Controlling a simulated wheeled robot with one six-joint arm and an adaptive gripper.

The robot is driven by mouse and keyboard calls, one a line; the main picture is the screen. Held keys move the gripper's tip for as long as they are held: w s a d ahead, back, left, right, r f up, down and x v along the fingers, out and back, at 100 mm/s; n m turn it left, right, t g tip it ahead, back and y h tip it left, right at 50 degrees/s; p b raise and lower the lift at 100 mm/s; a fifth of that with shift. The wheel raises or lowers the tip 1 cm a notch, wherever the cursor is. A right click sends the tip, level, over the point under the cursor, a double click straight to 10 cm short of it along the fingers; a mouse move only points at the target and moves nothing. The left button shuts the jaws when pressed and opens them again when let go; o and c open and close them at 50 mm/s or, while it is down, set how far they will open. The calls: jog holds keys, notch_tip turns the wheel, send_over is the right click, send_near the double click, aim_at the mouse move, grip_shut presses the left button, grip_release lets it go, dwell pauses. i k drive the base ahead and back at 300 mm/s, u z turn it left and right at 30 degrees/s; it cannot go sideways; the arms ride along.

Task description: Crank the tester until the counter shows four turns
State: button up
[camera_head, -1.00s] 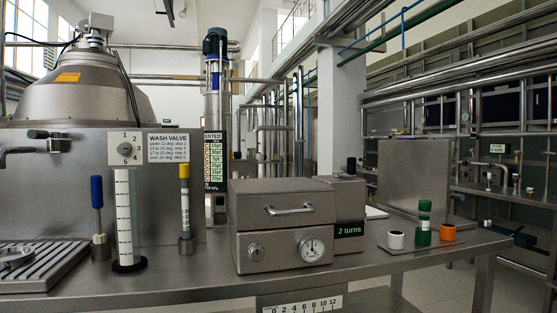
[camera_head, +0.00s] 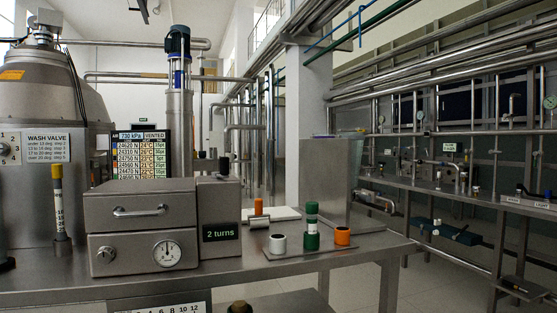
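The tester looks to be the grey metal box (camera_head: 140,228) on the steel table, with a bar handle on its upper front, and a round knob and a dial below. A taller grey housing (camera_head: 218,194) joins its right side. The counter (camera_head: 222,232) on that housing reads "2 turns" in green. A dark knob (camera_head: 223,165) shows at the top of the housing. A small grey part with an upright orange-topped piece (camera_head: 258,213) stands just right of the housing; I cannot tell whether it is the crank. My gripper is not in view.
A white cup (camera_head: 277,243), a green cylinder (camera_head: 312,228) and an orange cup (camera_head: 342,236) stand on a plate right of the tester. A large grey box (camera_head: 330,185) stands behind them. A yellow-topped tube (camera_head: 57,205) stands at left. The table's right front corner is clear.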

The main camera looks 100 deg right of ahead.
aim_at(224, 173)
jog(key=k, duration=1.2)
jog(key=z, duration=1.9)
